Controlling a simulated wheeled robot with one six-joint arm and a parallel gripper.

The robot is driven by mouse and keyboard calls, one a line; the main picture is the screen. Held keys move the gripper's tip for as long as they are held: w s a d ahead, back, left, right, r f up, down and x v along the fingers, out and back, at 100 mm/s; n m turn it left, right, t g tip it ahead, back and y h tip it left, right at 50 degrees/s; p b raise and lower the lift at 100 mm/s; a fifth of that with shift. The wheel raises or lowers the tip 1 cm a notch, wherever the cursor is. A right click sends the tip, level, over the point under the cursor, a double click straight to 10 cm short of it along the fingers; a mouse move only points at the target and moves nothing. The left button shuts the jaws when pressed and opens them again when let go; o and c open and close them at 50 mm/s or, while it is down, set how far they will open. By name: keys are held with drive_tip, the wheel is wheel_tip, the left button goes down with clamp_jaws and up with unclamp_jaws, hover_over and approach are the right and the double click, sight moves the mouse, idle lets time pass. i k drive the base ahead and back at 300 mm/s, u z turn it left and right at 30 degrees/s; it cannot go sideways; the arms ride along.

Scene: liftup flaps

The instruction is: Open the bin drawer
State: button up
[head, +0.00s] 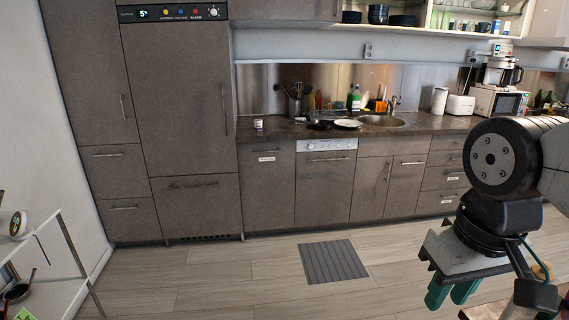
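The kitchen has several grey-brown fronts, all closed. One tall front with a white label (267,190) stands left of the dishwasher; the label is too small to read, so I cannot tell whether this is the bin drawer. A stack of drawers (440,178) at the right also carries small labels. My gripper (452,293) has green fingers and hangs at the lower right, in front of the cabinets and well apart from them. The fingers show close together from this angle. Nothing is visible between them, and their opening cannot be judged.
The dishwasher (323,185) is closed. A grey mat (333,261) lies on the wooden floor, which is otherwise open before the cabinets. A white shelf rack (62,262) stands at the left. A wooden surface (490,308) shows at the lower right. The counter (285,129) holds dishes and appliances.

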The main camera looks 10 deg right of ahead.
sight(407, 171)
drive_tip(key=z, duration=0.05)
drive_tip(key=i, duration=1.9)
drive_tip(key=z, duration=0.55)
drive_tip(key=i, duration=2)
drive_tip(key=z, duration=0.5)
drive_tip(key=i, duration=0.9)
drive_tip(key=z, duration=0.15)
